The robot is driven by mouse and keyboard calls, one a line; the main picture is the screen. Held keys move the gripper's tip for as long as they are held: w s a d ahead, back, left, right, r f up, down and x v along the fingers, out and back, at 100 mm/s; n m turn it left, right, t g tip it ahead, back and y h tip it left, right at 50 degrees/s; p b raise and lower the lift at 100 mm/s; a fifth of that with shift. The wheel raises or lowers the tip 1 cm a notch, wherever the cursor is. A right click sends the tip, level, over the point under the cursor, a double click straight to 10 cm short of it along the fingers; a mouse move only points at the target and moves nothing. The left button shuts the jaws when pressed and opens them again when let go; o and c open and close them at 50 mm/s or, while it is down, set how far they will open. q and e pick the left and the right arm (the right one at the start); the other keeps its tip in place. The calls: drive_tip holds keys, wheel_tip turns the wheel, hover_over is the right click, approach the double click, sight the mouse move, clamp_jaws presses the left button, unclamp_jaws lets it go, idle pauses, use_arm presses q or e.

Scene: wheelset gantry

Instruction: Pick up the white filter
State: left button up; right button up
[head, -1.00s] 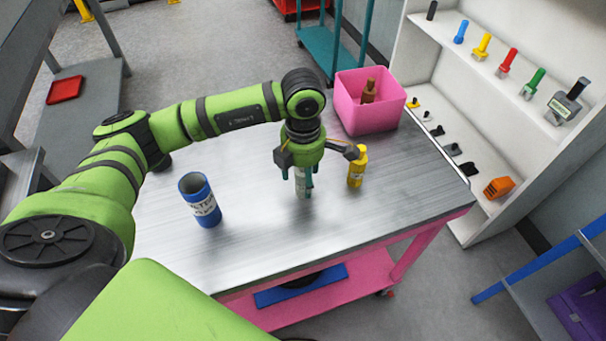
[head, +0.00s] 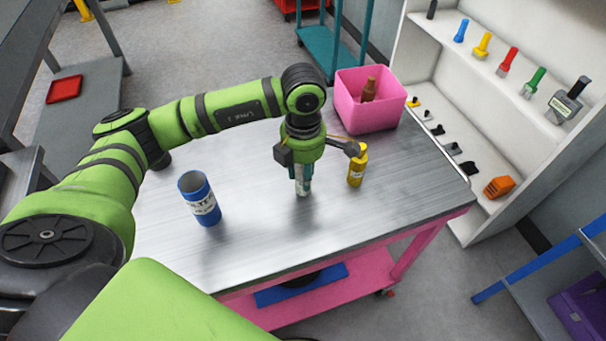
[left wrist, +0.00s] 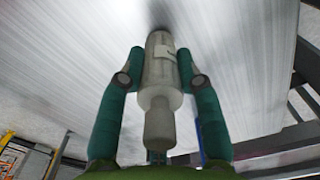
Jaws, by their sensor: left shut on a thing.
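The white filter (head: 303,187) stands upright on the metal cart top, mostly covered by my left gripper (head: 302,177) above it. My left gripper points straight down with its teal fingers closed on the filter's sides. In the left wrist view the filter (left wrist: 160,75) is a pale grey-white cylinder with a narrower neck and a label, between the two fingers (left wrist: 160,85). Its far end appears at or very near the metal surface; I cannot tell if it touches. My right gripper is not in view.
A yellow bottle (head: 356,168) stands close to the right of the gripper. A blue labelled can (head: 200,200) stands to the left. A pink bin (head: 372,117) with a brown bottle (head: 369,90) is behind. The cart top (head: 270,245) is clear in front.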

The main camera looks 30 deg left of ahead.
use_arm(q)
wheel_tip(320, 180, up, 2)
drive_tip(key=shift+r+b, duration=0.25)
drive_tip(key=shift+b, duration=0.3)
drive_tip(key=s+d+r+b, duration=0.1)
drive_tip(key=d+r+b, duration=0.2)
drive_tip(key=d+r, duration=0.65)
drive_tip(key=s+a+r, duration=0.1)
drive_tip(key=s+a, duration=0.4)
drive_tip(key=a, duration=0.3)
drive_tip(key=s+a+r+b, duration=0.1)
drive_tip(key=s+a, duration=0.3)
drive_tip(key=a, duration=0.4)
drive_tip(key=s+a+r+b, duration=0.1)
drive_tip(key=s+a+r, duration=0.1)
drive_tip(key=s+a, duration=0.3)
drive_tip(key=shift+s+a+r, duration=0.3)
drive_tip(key=shift+a, duration=1.55)
drive_tip(key=shift+f, duration=0.1)
